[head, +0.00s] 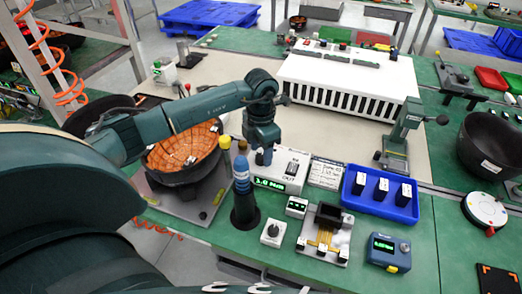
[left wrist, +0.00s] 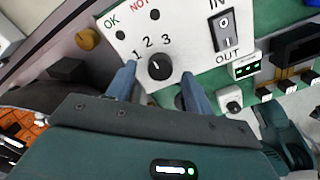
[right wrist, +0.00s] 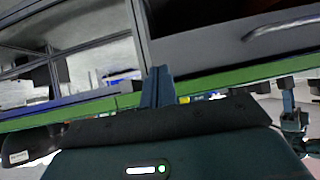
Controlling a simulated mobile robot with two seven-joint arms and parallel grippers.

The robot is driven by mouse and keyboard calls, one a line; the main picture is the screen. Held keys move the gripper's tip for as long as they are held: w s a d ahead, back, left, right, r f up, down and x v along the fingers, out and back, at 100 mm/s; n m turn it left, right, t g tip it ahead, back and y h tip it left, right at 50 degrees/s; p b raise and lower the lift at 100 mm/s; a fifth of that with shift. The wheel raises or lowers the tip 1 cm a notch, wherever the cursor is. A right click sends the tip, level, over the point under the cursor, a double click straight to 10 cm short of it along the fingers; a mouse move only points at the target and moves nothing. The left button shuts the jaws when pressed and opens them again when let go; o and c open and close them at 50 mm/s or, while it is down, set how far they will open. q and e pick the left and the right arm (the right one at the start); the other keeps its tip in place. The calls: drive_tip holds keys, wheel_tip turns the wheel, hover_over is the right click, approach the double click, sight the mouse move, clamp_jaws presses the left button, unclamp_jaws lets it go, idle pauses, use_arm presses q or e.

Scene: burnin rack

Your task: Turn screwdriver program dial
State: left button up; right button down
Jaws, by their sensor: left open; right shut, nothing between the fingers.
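The white screwdriver controller box (head: 291,168) stands on the green bench, its lit green display seeming to read 1.0 Nm. In the left wrist view its panel shows a round black dial (left wrist: 159,67) with the numbers 1, 2 and 3 around it. A white mark on the dial points roughly up; its exact number is hard to tell. My left gripper (left wrist: 158,87) is open, one finger on each side of the dial, with gaps to it. In the head view the left gripper (head: 260,157) is beside the box's left end. My right gripper (right wrist: 159,88) is shut and empty.
A blue screwdriver (head: 241,172) stands in a dark holder close to my left gripper. A small knob box (head: 273,232), a blue tray (head: 379,208) and a board fixture (head: 325,235) are nearby. An orange-lined bowl (head: 185,152) is at left. Drawers face my right gripper.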

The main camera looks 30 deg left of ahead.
use_arm(q)
drive_tip(key=shift+f, duration=0.7)
use_arm(e)
drive_tip(key=shift+w+a+r, duration=0.1)
drive_tip(key=shift+w, duration=0.15)
use_arm(q)
drive_tip(key=shift+c, duration=0.5)
drive_tip(key=c, duration=0.9)
use_arm(e)
drive_tip(key=shift+s, duration=0.3)
